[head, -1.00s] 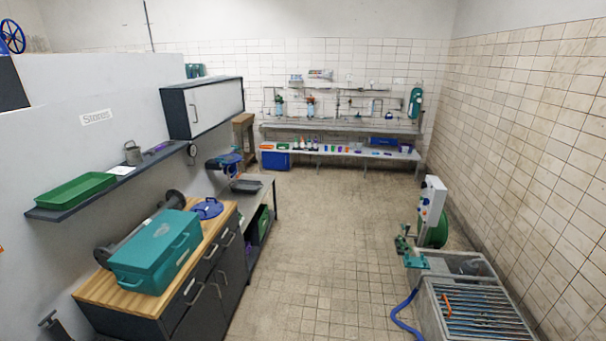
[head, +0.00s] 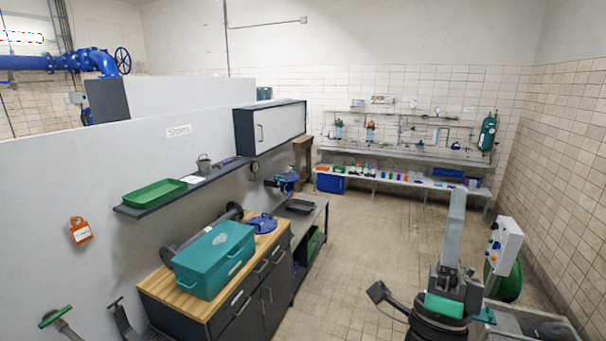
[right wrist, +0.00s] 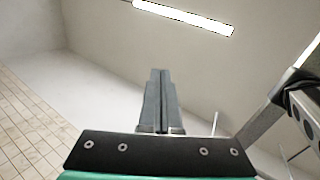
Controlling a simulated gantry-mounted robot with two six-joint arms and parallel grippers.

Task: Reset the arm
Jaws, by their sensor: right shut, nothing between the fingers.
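My right gripper (head: 458,194) points upward at the right of the head view, in front of the far floor and bench. Its two grey fingers are shut together with nothing between them. The right wrist view shows the same closed fingers (right wrist: 158,72) against the pale wall and ceiling. The wrist with its green part stands in front of the grey sink area at the lower right and hides part of it. My left gripper is not seen in either view.
A teal toolbox (head: 214,262) sits on the wooden-topped cabinet (head: 160,288) at the left. A green tray (head: 155,193) lies on the wall shelf. A control panel (head: 508,242) stands right of my right arm. The middle floor (head: 345,245) is clear.

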